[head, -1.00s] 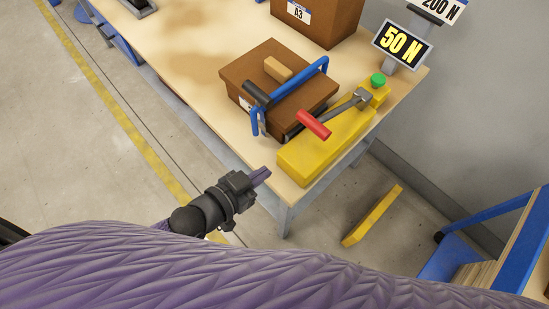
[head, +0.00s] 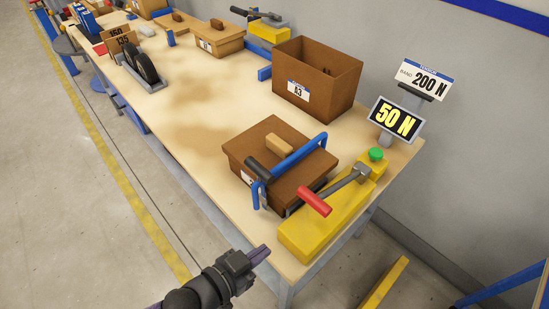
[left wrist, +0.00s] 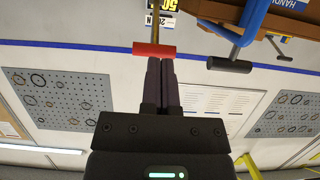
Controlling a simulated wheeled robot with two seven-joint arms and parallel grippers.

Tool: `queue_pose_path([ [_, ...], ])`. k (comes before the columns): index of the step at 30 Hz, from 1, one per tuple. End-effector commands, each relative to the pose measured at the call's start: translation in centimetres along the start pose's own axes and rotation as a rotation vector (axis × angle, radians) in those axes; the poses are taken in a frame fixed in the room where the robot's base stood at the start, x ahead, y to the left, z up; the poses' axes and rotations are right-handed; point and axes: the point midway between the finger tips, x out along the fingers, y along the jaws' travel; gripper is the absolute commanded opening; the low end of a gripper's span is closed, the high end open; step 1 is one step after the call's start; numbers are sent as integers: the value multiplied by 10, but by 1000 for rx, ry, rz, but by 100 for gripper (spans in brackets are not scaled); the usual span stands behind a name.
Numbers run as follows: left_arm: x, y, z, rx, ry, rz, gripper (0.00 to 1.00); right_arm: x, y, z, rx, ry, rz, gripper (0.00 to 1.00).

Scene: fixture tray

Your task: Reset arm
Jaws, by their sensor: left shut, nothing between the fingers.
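My left gripper (head: 260,254) is shut and empty, just off the near edge of the workbench (head: 190,130). Its closed dark fingers also show in the left wrist view (left wrist: 161,85), with the red handle (left wrist: 153,49) beyond their tips. In the head view the red handle (head: 314,201) belongs to the lever on the yellow fixture (head: 325,225) with a green button (head: 376,154). A brown lidded box (head: 250,150) with a blue handle frame (head: 295,157) sits beside it. My right gripper is not in view.
An open brown box (head: 318,90) stands behind the lidded box. A "50 N" display (head: 394,118) and a "200 N" sign (head: 425,79) stand at the bench's right end. The floor beside the bench (head: 60,200) is clear.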

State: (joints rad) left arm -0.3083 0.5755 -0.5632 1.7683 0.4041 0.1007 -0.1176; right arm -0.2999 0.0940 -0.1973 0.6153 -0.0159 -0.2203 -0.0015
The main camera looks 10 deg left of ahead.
Motion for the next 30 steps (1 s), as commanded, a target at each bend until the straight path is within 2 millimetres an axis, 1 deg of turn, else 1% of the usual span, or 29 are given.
queue_pose_path([
  [2,2,-5,16,-1,-34,-19,0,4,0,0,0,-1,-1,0],
  [4,3,-17,57,-5,-129,-71,0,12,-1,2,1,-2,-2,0],
  [5,1,-23,84,-10,-193,-102,0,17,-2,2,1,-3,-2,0],
  [6,-4,-30,124,-25,-294,-146,0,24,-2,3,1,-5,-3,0],
  [8,-19,-34,188,-58,-462,-208,0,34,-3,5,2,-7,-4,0],
  [9,-34,-32,229,-88,-577,-240,0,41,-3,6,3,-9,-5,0],
  [11,-61,-19,282,-139,-744,-273,0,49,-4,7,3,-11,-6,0],
  [12,-80,-6,311,-173,-846,-285,0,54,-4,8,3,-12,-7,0],
  [14,-106,16,344,-223,-979,-290,0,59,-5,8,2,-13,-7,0],
  [15,-121,30,360,-251,-1052,-289,0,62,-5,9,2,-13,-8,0],
  [18,-148,58,382,-298,-1173,-277,0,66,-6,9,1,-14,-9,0],
  [21,-159,69,388,-316,-1222,-271,0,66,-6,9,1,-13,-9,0],
  [30,-160,69,387,-316,-1224,-270,0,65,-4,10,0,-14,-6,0],
])
